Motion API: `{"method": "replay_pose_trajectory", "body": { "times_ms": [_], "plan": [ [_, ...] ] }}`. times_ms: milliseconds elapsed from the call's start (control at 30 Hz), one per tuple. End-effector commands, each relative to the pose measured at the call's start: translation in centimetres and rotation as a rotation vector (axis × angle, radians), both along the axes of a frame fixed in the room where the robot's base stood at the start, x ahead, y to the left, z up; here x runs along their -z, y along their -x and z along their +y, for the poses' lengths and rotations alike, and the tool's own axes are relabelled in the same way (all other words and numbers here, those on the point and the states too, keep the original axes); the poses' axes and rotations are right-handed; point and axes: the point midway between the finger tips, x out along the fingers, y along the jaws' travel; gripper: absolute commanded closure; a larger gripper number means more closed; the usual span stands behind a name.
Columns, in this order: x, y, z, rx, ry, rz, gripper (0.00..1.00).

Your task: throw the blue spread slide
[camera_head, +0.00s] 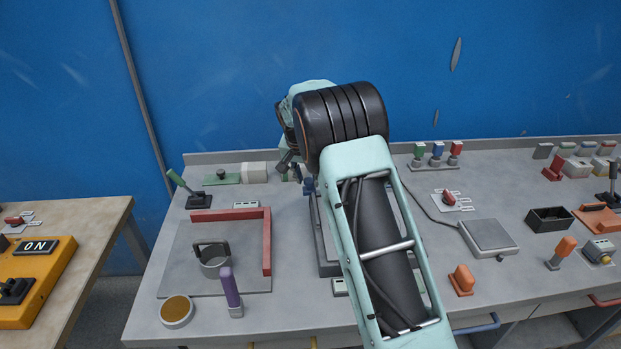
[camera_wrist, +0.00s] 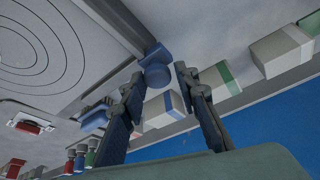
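The blue slide (camera_wrist: 155,53) shows in the wrist view at the corner of the grey mould frame (camera_wrist: 108,22), with a round blue knob at its end. In the head view a small bit of blue, likely the same slide (camera_head: 309,186), shows beside my arm at the frame's back left corner. My gripper (camera_wrist: 158,74) is open, with one fingertip on each side of the knob. I cannot tell whether either finger touches it. In the head view my gripper (camera_head: 289,165) is partly hidden behind my wrist. My arm covers much of the mould frame.
White blocks with green stripes (camera_wrist: 283,50) stand close by in the wrist view. The blue wall closes the back.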

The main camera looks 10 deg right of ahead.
Motion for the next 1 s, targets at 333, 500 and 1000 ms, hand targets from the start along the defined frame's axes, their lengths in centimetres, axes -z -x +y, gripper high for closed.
{"method": "replay_pose_trajectory", "body": {
  "times_ms": [333,500,1000],
  "plan": [
    [0.0,0.0,0.1,-0.002,0.000,0.000,0.59],
    [-1.1,0.3,0.2,-0.003,0.000,-0.002,0.59],
    [-9.7,3.7,1.7,-0.003,-0.001,-0.002,0.59]
  ]
}}
